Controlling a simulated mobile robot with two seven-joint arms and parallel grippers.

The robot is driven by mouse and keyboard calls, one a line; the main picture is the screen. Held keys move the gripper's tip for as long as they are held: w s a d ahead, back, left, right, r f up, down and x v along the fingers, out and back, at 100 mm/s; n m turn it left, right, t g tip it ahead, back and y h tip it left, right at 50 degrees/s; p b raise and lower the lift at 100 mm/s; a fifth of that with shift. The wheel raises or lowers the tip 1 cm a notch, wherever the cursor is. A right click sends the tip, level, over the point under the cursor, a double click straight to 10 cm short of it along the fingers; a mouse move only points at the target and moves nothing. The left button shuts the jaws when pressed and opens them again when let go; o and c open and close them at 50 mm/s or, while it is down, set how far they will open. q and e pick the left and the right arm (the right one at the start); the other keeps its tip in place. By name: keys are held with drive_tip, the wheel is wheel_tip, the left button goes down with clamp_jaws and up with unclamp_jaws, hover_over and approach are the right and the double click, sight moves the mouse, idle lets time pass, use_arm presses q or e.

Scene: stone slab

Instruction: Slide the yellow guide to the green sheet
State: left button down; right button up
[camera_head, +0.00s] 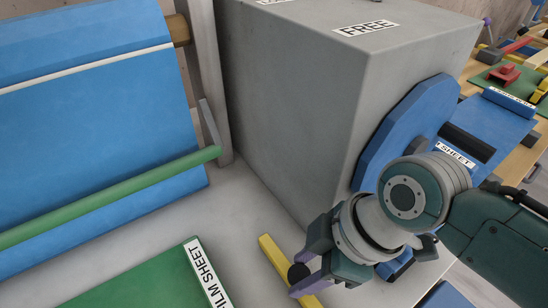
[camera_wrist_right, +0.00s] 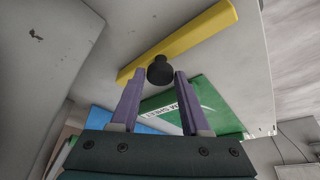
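The yellow guide (camera_head: 270,251) is a bar lying on the pale stone slab, with a black knob (camera_head: 297,271) on it. In the right wrist view the knob (camera_wrist_right: 160,70) sits between the open fingertips (camera_wrist_right: 161,75), with gaps visible. The guide (camera_wrist_right: 185,40) stretches beyond it. My left gripper is not in view.
A large grey block (camera_head: 290,80) labelled "FREE" stands behind the guide. A blue sheet (camera_head: 90,120) with a green rod (camera_head: 110,197) hangs at left. A blue disc (camera_head: 405,125) is on the block's right side. Bare slab (camera_head: 215,215) lies between block and green sheet.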

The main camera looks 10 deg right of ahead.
clamp_jaws()
idle(1.0)
